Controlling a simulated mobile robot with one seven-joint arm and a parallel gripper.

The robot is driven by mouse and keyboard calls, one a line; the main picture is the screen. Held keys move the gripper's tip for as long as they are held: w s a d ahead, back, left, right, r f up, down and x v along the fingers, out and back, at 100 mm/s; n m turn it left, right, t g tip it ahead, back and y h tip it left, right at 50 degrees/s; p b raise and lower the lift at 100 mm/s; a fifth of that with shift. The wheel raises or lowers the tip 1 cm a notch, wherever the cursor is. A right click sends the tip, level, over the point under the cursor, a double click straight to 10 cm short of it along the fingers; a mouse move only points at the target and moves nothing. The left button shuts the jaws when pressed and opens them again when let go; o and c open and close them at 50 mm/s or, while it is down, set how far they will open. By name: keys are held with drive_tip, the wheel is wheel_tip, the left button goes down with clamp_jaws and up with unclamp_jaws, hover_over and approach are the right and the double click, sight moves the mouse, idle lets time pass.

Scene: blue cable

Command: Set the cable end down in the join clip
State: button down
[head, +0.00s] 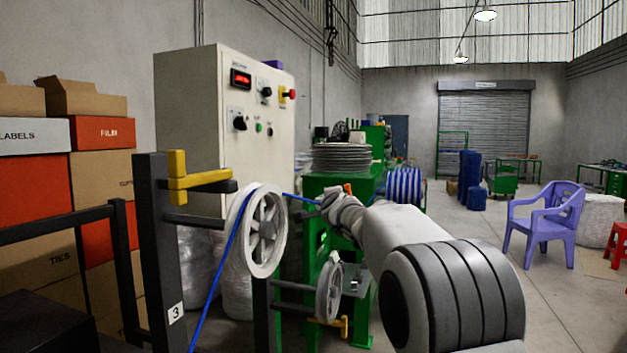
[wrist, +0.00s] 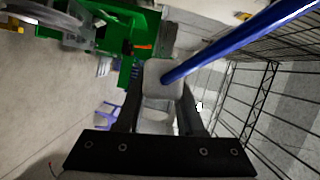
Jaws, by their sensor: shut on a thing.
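The blue cable (head: 228,255) rises from the bottom left, passes over the white grooved wheel (head: 262,232) and runs right to my gripper (head: 322,204). In the wrist view the cable (wrist: 235,42) comes in from the upper right. It ends at a grey block between the dark fingers of my gripper (wrist: 162,90), which is shut on it. My gripper is in front of the green machine (head: 318,182), above its lower part. A small orange piece (head: 347,188) shows just behind it, and also in the wrist view (wrist: 145,46). I cannot make out the join clip for certain.
A dark post (head: 160,255) with a yellow bracket (head: 195,176) stands left of the wheel. A second, smaller wheel (head: 328,291) is below my gripper. A tall control cabinet (head: 190,130) stands behind. The floor to the right is open up to a purple chair (head: 545,220).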

drive_tip(key=s+d+r+b, duration=0.2)
drive_tip(key=d, duration=0.1)
drive_tip(key=shift+s, duration=0.2)
drive_tip(key=shift+d, duration=0.1)
idle(0.3)
